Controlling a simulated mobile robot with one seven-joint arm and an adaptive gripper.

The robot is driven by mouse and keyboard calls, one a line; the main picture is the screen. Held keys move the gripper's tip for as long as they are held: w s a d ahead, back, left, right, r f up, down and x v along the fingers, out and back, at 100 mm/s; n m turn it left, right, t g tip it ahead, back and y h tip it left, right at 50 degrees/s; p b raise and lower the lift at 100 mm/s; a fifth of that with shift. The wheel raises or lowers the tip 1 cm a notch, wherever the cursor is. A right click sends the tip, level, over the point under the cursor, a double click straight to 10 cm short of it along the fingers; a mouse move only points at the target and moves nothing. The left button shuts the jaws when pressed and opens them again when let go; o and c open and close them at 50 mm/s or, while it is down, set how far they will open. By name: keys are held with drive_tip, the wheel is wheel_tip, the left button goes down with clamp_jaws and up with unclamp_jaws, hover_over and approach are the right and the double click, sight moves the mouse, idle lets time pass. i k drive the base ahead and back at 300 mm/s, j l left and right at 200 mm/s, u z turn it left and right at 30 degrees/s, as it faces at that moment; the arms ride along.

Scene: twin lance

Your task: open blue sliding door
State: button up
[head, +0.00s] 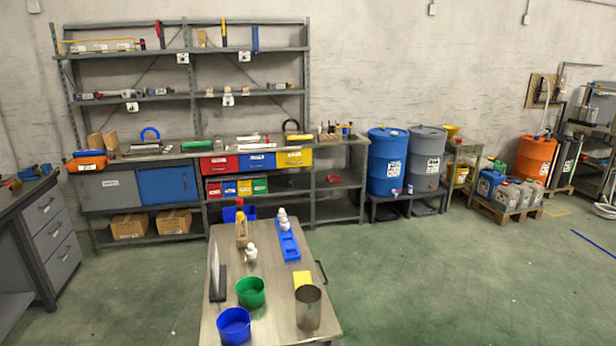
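The blue sliding door (168,186) is on the low cabinet under the left part of the long workbench against the back wall. It covers the right half of the cabinet front. A grey door (108,190) with a small label covers the left half. No gap into the cabinet shows between the two panels. A small dark mark, perhaps a handle, shows near the right side of the blue door, but it is too small to tell. My gripper is not in view, so its state does not show.
A wooden-topped table (270,320) with blue and green bowls, bottles and a metal cup stands in front, right of the door. A grey drawer cabinet (50,225) is at the left. Cardboard boxes (130,225) sit below the door. Green floor (140,290) between is clear.

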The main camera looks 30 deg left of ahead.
sight(169, 185)
drive_tip(key=u, duration=1.95)
drive_tip(key=i+j+u, duration=0.3)
drive_tip(key=u, duration=0.15)
drive_tip(key=i+j+u, duration=0.5)
drive_tip(key=i+u, duration=0.15)
drive_tip(key=u, duration=0.2)
drive_tip(key=i+j, duration=0.15)
drive_tip(key=i, duration=0.35)
drive_tip(key=i+j+u, duration=0.1)
drive_tip(key=i, duration=0.4)
drive_tip(key=i+z, duration=0.35)
drive_tip(key=z, duration=0.15)
drive_tip(key=i+z, duration=0.45)
drive_tip(key=i+l+z, duration=0.1)
drive_tip(key=i+z, duration=0.9)
drive_tip(key=i, duration=0.9)
